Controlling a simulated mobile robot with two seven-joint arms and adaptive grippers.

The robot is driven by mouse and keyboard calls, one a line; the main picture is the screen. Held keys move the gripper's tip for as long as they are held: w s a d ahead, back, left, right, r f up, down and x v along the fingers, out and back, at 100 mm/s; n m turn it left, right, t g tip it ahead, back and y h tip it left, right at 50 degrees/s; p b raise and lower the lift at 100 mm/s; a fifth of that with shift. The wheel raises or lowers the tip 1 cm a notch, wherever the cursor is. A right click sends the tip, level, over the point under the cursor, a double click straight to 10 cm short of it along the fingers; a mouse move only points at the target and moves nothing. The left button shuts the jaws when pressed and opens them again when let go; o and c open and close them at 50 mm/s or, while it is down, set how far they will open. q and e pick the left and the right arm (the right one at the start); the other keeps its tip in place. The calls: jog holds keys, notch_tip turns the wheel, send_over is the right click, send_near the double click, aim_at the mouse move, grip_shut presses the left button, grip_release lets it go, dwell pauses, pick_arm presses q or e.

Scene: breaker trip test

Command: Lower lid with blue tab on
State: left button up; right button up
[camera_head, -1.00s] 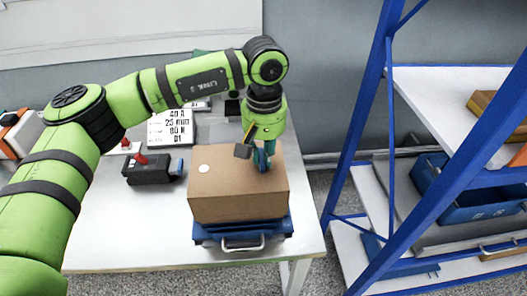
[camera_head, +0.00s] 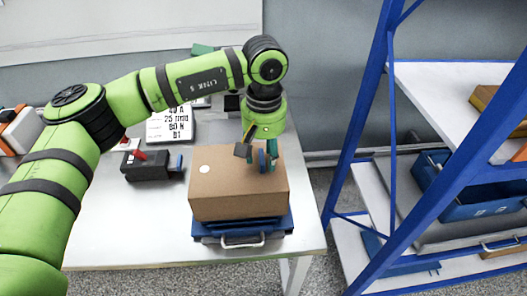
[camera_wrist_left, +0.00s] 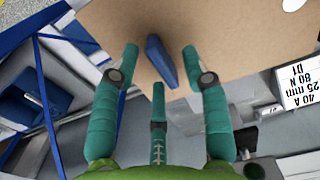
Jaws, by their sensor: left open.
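The brown box-shaped lid (camera_head: 225,208) with a white dot on top sits level over a blue case (camera_head: 215,229) with a metal handle. Its upright blue tab (camera_head: 262,161) stands on the top face and also shows in the left wrist view (camera_wrist_left: 160,62). My left gripper (camera_head: 261,155) is open above the lid, with its teal fingers spread on either side of the tab and apart from it. The lid hides what is under it. My right gripper is not in view.
A black device (camera_head: 148,167) with a red lever and blue knob stands left of the lid. A white sign (camera_head: 170,124) with black text stands behind. A blue shelf rack (camera_head: 383,90) with bins rises at the right. The table's (camera_head: 120,235) front left is clear.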

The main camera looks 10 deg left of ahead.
pick_arm(q)
notch_tip(320, 180, up, 12)
dwell(0.4)
jog(key=shift+f, duration=0.1)
